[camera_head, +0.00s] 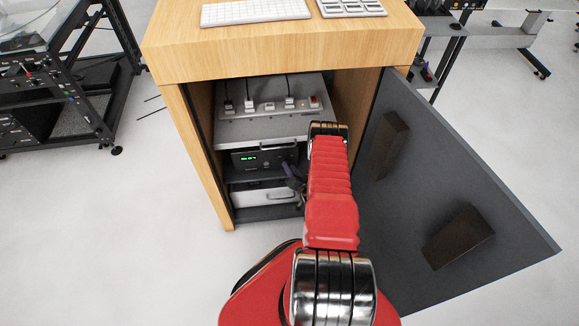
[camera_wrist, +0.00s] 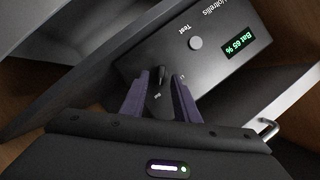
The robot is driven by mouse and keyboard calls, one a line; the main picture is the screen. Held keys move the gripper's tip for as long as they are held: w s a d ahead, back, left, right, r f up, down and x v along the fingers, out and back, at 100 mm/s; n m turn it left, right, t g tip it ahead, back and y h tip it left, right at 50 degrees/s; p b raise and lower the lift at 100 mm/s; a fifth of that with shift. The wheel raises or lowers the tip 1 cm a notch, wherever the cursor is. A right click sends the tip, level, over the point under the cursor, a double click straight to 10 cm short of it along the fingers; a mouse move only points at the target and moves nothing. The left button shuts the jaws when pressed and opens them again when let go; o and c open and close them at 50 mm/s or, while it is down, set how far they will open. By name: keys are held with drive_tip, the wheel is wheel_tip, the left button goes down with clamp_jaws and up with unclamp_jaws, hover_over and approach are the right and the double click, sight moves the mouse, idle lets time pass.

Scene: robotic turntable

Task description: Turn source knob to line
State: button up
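In the wrist view, a small dark knob (camera_wrist: 161,76) sits on the grey front panel of a device (camera_wrist: 215,60), between the tips of my gripper (camera_wrist: 162,80). I take it for the source knob. The two purple-grey fingers are apart on either side of it, and I cannot tell whether either finger touches it. Small labels beside the knob are too small to read. In the head view, the device (camera_head: 262,157) with a green display sits on a cabinet shelf, and my gripper (camera_head: 293,174) is at its right side, partly hidden by my red arm.
A shelf with a power strip (camera_head: 270,108) is above the device. The cabinet's grey door (camera_head: 410,200) stands open at the right. A handled white unit (camera_head: 262,195) is below.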

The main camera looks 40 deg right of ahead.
drive_tip(key=shift+x, duration=0.8)
drive_tip(key=shift+c, duration=0.7)
clamp_jaws()
drive_tip(key=shift+s+d, duration=0.1)
drive_tip(key=shift+d, duration=0.05)
